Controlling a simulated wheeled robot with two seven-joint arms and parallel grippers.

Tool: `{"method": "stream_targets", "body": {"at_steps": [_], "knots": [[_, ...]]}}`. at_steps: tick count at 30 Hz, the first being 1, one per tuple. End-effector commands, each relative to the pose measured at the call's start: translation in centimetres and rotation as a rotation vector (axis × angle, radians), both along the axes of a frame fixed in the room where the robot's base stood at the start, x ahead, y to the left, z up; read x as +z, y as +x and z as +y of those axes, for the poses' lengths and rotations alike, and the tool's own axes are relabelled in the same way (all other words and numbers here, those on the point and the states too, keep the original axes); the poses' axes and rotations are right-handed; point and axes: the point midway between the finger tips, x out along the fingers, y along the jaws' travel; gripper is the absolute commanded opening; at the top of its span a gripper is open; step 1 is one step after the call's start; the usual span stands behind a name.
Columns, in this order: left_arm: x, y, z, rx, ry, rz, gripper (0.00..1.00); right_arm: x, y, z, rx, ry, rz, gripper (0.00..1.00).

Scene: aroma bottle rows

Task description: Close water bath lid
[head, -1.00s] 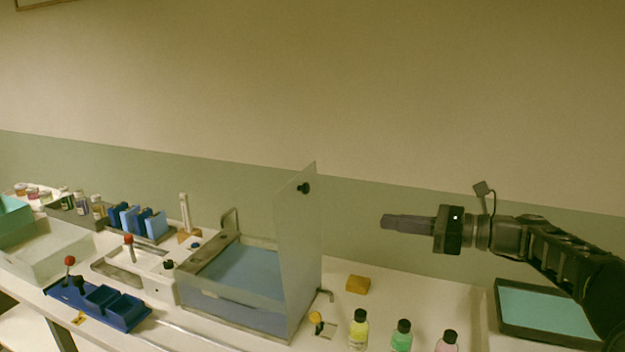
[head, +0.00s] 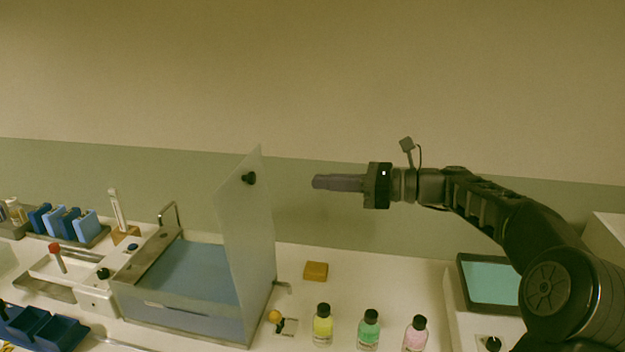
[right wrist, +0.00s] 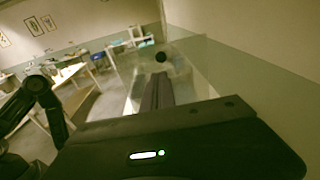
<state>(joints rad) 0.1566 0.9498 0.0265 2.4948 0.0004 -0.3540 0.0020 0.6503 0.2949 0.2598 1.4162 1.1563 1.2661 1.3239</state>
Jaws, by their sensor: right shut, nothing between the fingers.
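The water bath (head: 185,310) stands on the bench, a box with a blue interior. Its clear lid (head: 248,225) stands upright, open, along the bath's right side. A black knob (head: 249,178) sits near the lid's top; it also shows in the right wrist view (right wrist: 160,57), just beyond the fingertips. My right gripper (head: 316,182) is shut and empty, pointing left. It is to the right of the lid, about level with the knob and apart from it in the head view.
Yellow (head: 323,325), green (head: 369,329) and pink (head: 415,333) bottles stand on the bench below my right arm. A yellow block (head: 316,271) lies behind them. Racks and blue holders (head: 62,222) stand left of the bath.

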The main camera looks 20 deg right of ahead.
Motion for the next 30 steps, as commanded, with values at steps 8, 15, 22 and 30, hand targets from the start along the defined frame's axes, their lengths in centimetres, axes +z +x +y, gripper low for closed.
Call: {"method": "stream_targets", "body": {"at_steps": [8,15,22,30], "knots": [[1.2,-0.1,0.1,0.001,0.003,0.004,0.48,-0.2,2.7,4.0,0.005,0.003,0.002,0.00],[2.4,-0.3,0.1,0.003,0.007,0.009,0.48,-0.5,5.5,7.9,0.005,0.002,0.001,0.00],[3.1,-0.4,0.2,0.004,0.009,0.013,0.48,-0.9,7.1,10.0,0.002,0.001,0.002,0.00],[3.0,-0.4,0.2,0.004,0.009,0.014,0.48,-1.0,7.4,10.3,0.000,0.000,0.000,0.00]]}}
